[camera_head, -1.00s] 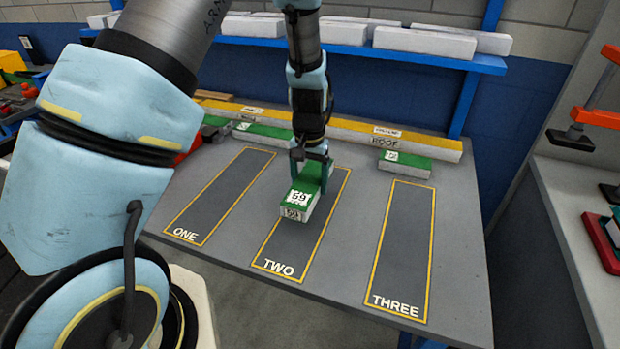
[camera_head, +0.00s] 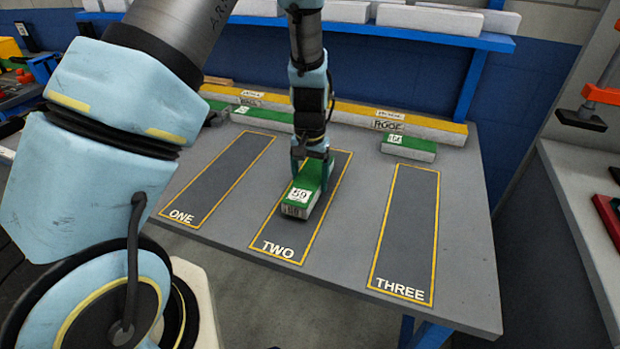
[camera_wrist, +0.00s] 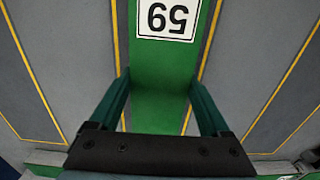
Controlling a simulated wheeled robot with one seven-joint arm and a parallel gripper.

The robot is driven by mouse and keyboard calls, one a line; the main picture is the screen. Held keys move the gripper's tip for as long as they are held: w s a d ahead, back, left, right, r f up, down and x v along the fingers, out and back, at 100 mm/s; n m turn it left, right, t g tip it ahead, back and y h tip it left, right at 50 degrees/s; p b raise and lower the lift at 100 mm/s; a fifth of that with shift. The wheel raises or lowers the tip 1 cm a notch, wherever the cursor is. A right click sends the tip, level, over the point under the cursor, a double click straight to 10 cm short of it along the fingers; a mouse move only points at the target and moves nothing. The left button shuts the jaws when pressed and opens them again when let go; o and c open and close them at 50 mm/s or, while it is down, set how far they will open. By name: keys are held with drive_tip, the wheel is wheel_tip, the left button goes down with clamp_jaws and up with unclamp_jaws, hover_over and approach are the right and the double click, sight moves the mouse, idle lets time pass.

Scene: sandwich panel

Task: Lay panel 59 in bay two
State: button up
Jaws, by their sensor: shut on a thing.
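Panel 59 (camera_head: 305,190) is a green-topped block with pale sides and a white label reading 59. My gripper (camera_head: 312,162) is shut on it from above, near its far end. In the wrist view the panel (camera_wrist: 160,95) runs between the two fingers (camera_wrist: 159,100), its label upside down. Bay two (camera_head: 284,236) is a dark strip with a yellow outline and the word TWO at its near end. The panel is over or on bay two, lying roughly along it; whether it touches the surface I cannot tell. The panel and gripper hide part of the bay.
Bay one (camera_head: 222,175) on the left and bay three (camera_head: 405,230) on the right are empty. Green-topped panels stand at the back, one behind bay three (camera_head: 409,147) and one left of my gripper (camera_head: 262,117). A long yellow-topped beam (camera_head: 440,128) lies behind them.

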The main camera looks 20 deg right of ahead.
sight(310, 177)
drive_tip(key=shift+f+b, duration=0.4)
drive_tip(key=shift+f, duration=0.15)
drive_tip(key=o, duration=1.3)
drive_tip(key=shift+c, duration=0.2)
drive_tip(key=shift+r, duration=0.15)
wheel_tip(310, 177, up, 11)
drive_tip(key=shift+f+b, duration=0.2)
drive_tip(key=shift+b, duration=0.7)
drive_tip(key=s+a+r+n, duration=0.1)
drive_tip(key=a+n, duration=0.1)
drive_tip(key=a, duration=0.8)
drive_tip(key=s+a+r+n+t, duration=0.1)
drive_tip(key=a+r+n, duration=0.1)
drive_tip(key=a, duration=0.8)
drive_tip(key=s+a+r+n, duration=0.1)
drive_tip(key=s+a+n, duration=0.1)
drive_tip(key=a, duration=0.8)
drive_tip(key=shift+r+n+t, duration=0.3)
drive_tip(key=shift+r+n, duration=0.05)
drive_tip(key=shift+n, duration=0.35)
